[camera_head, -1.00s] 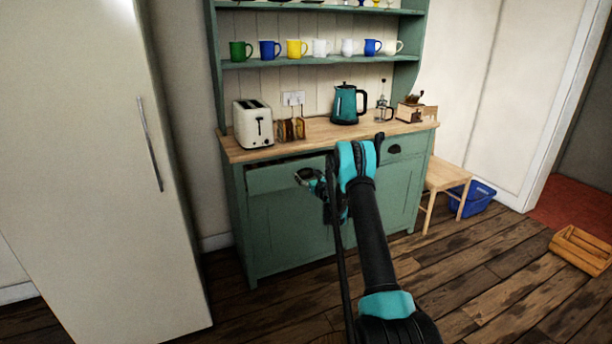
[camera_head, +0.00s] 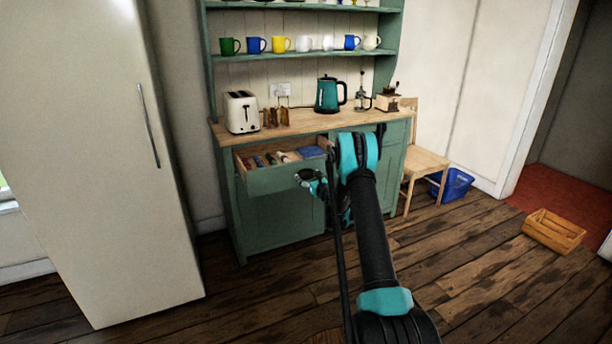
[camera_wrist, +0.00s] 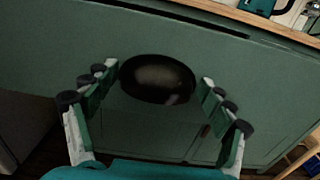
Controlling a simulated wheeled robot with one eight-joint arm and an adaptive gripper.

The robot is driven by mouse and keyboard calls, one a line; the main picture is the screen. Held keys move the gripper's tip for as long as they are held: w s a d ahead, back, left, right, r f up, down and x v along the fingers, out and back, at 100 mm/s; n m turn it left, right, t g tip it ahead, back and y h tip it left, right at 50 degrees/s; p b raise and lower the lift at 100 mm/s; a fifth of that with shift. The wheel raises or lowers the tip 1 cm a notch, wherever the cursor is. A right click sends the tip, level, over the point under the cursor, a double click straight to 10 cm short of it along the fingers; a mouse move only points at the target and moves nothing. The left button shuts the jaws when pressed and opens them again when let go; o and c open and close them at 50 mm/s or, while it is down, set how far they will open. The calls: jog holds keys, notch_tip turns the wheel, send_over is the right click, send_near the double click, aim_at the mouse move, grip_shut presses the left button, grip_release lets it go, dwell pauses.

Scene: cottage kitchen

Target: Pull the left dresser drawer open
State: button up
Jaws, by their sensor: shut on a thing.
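The left drawer (camera_head: 276,180) of the green dresser (camera_head: 283,217) stands well out from the cabinet, with several items visible inside. My gripper (camera_head: 308,178) is at the drawer's front, toward its right side, partly hidden by my arm. In the wrist view the dark cup-shaped handle (camera_wrist: 158,79) sits between the two fingers of my gripper (camera_wrist: 160,85), on the green drawer front (camera_wrist: 60,45). The fingers flank the handle at its left and right ends; the exact contact is hard to see.
The wooden worktop (camera_head: 300,123) holds a toaster (camera_head: 241,112), a toast rack (camera_head: 275,117), a teal kettle (camera_head: 328,95) and a grinder (camera_head: 388,98). A tall fridge (camera_head: 100,150) stands left. A chair (camera_head: 425,162), blue bin (camera_head: 452,184) and wooden crate (camera_head: 553,231) are right. Floor in front is clear.

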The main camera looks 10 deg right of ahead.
jog(key=shift+s+d, duration=0.15)
jog(key=shift+s, duration=0.35)
jog(key=o, duration=1.5)
jog(key=v, duration=1.2)
